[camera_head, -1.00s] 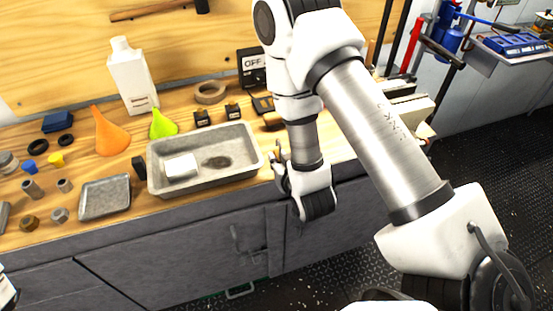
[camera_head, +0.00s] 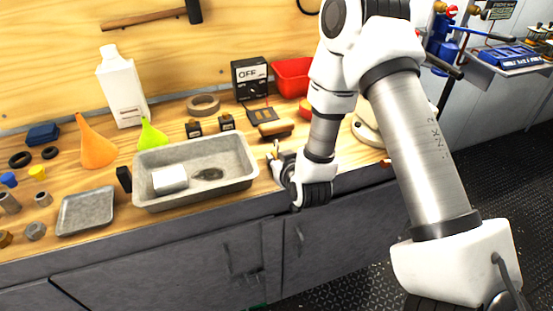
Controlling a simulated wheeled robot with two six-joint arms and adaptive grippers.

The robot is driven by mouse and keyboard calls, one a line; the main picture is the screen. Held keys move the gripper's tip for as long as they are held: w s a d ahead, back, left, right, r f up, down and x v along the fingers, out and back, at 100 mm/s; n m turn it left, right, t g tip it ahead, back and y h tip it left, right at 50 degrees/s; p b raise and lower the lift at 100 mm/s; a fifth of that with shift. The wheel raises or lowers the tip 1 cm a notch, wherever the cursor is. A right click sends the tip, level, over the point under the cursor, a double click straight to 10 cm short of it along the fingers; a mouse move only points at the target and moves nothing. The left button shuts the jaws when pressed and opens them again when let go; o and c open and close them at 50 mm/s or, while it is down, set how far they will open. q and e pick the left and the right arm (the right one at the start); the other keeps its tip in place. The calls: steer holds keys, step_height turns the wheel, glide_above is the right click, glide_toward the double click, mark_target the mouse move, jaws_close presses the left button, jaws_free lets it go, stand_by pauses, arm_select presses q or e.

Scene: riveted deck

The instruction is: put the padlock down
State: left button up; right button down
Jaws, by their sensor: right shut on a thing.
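My right gripper (camera_head: 276,164) is at the front edge of the workbench, just right of the grey metal tray. It is shut on the padlock (camera_head: 275,150), of which only a small brass-coloured bit shows at the fingertips. The rest of the padlock is hidden by the fingers and wrist. I cannot tell whether it touches the bench top. My left gripper is not in view.
The grey tray (camera_head: 245,182) holds a white block and a dark oval thing. Two small black-and-yellow items (camera_head: 194,128), a tape roll (camera_head: 203,105), a brush (camera_head: 275,129) and a red bin (camera_head: 293,76) stand behind. Some bare wood shows between the tray and brush.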

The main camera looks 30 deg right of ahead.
mark_target(278, 158)
steer(key=c, duration=1.1)
jaws_free()
steer(key=shift+f, duration=0.15)
steer(key=shift+c, duration=0.2)
steer(key=shift+r, duration=0.25)
steer(key=v, duration=0.3)
steer(key=shift+s+f, duration=0.1)
steer(key=shift+f, duration=0.05)
steer(key=s+r+p, duration=0.2)
steer(key=p, duration=0.1)
steer(key=shift+a, duration=0.3)
steer(key=p+v, duration=0.6)
steer(key=p, duration=0.4)
steer(key=s+a+f+n+g+y, duration=0.1)
steer(key=s+a+f+g, duration=0.2)
steer(key=s+f+g, duration=0.3)
steer(key=s+a+f+n+g+y, duration=0.1)
steer(key=s+a+f+g+y, duration=0.1)
steer(key=s+f+g, duration=0.4)
steer(key=s+a+f, duration=0.1)
steer(key=s+f, duration=0.2)
steer(key=s, duration=0.4)
steer(key=shift+a+f+g, duration=0.15)
steer(key=shift+f+g, duration=0.15)
steer(key=shift+f, duration=0.1)
